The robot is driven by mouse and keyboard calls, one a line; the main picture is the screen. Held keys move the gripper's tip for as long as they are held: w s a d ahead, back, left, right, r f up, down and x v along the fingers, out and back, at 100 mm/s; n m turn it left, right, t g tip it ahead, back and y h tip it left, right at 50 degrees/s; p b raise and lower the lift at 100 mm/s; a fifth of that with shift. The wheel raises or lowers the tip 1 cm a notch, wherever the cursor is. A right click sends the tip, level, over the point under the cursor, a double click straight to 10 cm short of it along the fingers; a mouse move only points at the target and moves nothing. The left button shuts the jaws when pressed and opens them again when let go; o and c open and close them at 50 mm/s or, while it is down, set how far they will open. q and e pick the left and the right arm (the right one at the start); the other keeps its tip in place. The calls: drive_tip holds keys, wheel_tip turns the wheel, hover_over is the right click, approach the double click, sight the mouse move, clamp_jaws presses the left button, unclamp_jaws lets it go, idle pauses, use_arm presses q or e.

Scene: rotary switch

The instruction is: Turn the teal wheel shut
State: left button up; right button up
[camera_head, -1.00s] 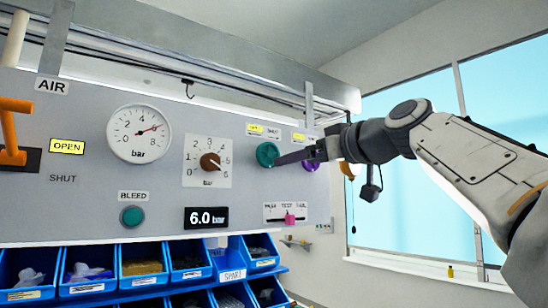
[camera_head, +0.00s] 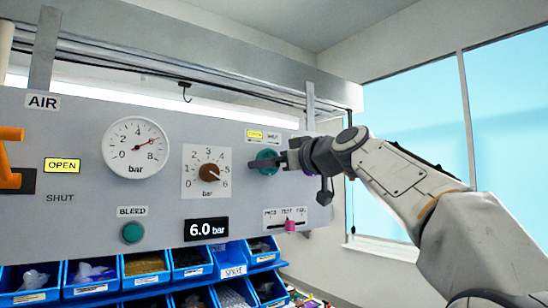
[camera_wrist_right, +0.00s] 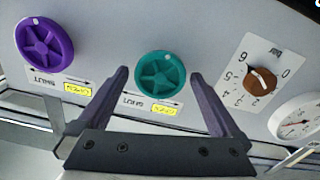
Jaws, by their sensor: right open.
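The teal wheel (camera_head: 266,161) is on the grey panel, right of the brown dial. In the right wrist view the teal wheel (camera_wrist_right: 161,73) sits between and just beyond the spread fingers, with its white mark near the top. A label below it has a lit yellow part and an arrow. My right gripper (camera_head: 284,160) is in front of the wheel in the head view, and its fingers (camera_wrist_right: 160,85) are open with nothing between them. Whether they touch the wheel I cannot tell. My left gripper is not in view.
A purple wheel (camera_wrist_right: 44,43) is beside the teal one. A brown dial (camera_head: 209,172), a gauge (camera_head: 136,147), a green bleed button (camera_head: 132,232), a pink slider (camera_head: 290,225) and an orange handle (camera_head: 9,160) are on the panel. Blue bins (camera_head: 90,279) stand below.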

drive_tip(key=shift+c, duration=0.3)
drive_tip(key=c, duration=1.2)
